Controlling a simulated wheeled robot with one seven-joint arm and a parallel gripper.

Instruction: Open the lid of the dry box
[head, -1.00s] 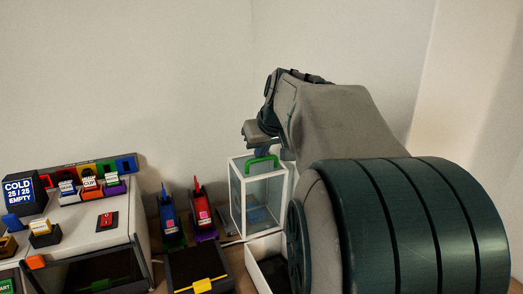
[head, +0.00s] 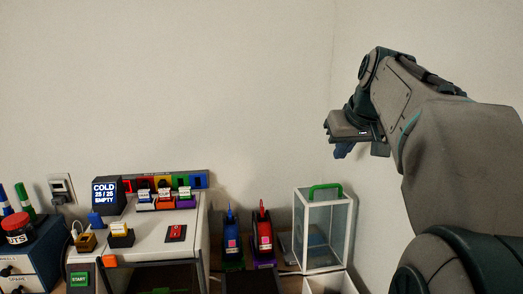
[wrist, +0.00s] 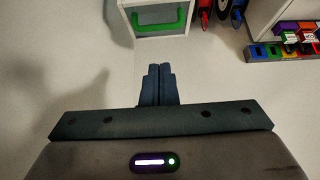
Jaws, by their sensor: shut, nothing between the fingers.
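The dry box (head: 322,228) is a clear-sided box with a white frame, standing at the right end of the surface in the head view. A green handle (head: 325,187) stands on its top, and the lid looks down. The green handle also shows at the top of the wrist view (wrist: 160,24). My gripper (head: 341,152) is above the box and slightly right of the handle, with a visible gap between them. In the wrist view its dark fingers (wrist: 158,68) are together, empty, and apart from the handle. Nothing of the handle is hidden in the head view.
Left of the box stand a red tool (head: 263,236) and a blue tool (head: 232,240). Farther left is the white printer (head: 150,235) with small coloured blocks on top. An open white bin (head: 328,285) sits in front of the box. Walls stand close behind and right.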

